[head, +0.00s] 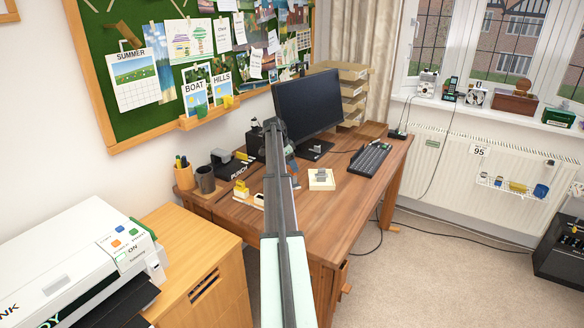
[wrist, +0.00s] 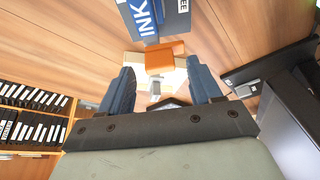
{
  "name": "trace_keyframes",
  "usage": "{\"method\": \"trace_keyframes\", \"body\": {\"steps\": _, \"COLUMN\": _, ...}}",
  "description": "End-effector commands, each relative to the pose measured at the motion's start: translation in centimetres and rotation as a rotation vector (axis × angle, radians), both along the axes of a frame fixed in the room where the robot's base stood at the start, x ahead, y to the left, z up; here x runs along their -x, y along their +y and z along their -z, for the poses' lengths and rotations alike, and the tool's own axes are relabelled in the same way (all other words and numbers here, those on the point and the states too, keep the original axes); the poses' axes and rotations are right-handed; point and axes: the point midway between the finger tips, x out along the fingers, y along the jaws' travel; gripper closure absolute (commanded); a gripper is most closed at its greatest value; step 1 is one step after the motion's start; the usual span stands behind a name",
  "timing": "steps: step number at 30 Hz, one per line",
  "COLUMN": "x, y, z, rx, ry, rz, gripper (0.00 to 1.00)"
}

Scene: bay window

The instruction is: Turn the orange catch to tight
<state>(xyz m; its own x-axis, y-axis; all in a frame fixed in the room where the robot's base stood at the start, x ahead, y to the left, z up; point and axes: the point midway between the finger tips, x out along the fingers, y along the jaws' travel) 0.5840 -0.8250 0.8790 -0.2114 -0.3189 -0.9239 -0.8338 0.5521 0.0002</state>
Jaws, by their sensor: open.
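In the wrist view an orange piece (wrist: 165,55), which looks like the orange catch, shows just beyond and between my fingertips, with a pale cream part around its lower edge and a small grey piece below it. I cannot make out any tight marking. My gripper (wrist: 160,72) is open, with one blue finger to each side of the orange piece and a gap between. It appears to hold nothing. In the head view my arm reaches over the desk and hides most of the gripper; I cannot pick out the orange catch there.
A printer (head: 75,260) stands at the left. A blue and grey INK box (wrist: 160,18) lies close beyond the orange piece.

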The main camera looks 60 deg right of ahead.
Motion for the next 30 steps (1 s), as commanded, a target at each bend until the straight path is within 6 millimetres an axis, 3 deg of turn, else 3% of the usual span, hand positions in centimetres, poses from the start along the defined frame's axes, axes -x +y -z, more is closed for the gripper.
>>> {"method": "trace_keyframes", "body": {"steps": 6, "x": 0.3, "y": -0.5, "z": 1.5, "rx": 0.0, "ry": 0.0, "rz": 0.0, "gripper": 0.36}}
{"method": "trace_keyframes", "body": {"steps": 17, "x": 0.4, "y": -0.6, "z": 1.7, "rx": 0.0, "ry": 0.0, "rz": 0.0, "gripper": 0.37}}
{"method": "trace_keyframes", "body": {"steps": 30, "x": 0.4, "y": -0.6, "z": 1.7, "rx": 0.0, "ry": 0.0, "rz": 0.0, "gripper": 0.79}}
